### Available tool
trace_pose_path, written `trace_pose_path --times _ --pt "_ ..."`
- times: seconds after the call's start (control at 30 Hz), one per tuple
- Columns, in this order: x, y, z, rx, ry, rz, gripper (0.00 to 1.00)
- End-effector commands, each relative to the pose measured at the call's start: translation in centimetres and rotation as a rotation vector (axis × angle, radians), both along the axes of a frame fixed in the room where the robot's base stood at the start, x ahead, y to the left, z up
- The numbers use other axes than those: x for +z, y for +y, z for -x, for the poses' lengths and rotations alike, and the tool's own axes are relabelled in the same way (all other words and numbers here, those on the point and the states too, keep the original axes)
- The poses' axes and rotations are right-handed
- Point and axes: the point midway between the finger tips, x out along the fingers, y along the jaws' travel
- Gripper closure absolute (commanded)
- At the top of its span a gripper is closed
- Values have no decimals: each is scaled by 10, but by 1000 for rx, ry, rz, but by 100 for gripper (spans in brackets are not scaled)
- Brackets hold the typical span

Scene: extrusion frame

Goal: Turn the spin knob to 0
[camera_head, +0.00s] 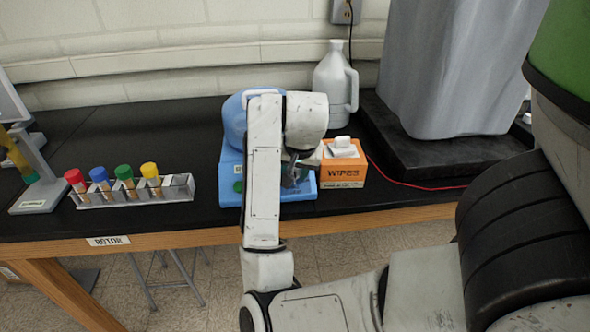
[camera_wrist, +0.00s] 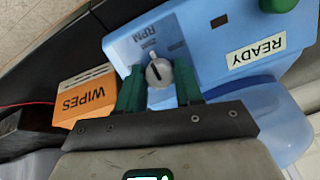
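I cannot tell how deep the tips reach. In the head view the blue machine (camera_head: 230,165) is partly hidden by my arm, and my gripper (camera_head: 297,168) is mostly hidden; the knob cannot be made out.
An orange wipes box (camera_head: 343,172) stands close to the machine's right side. A white jug (camera_head: 336,88) is behind it. A rack (camera_head: 135,190) with several colour-capped tubes stands left. A green button (camera_head: 238,187) is on the machine. Black tabletop (camera_head: 110,140) is clear behind the rack.

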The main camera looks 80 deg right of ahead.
Motion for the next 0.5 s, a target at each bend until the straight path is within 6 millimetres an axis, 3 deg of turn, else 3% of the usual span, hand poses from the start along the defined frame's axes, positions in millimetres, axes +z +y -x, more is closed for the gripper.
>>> trace_pose_path --times 0.33,0.5 --pt "0 0 0 0 -1 0 98" --pt "1 0 0 6 3 1 100"
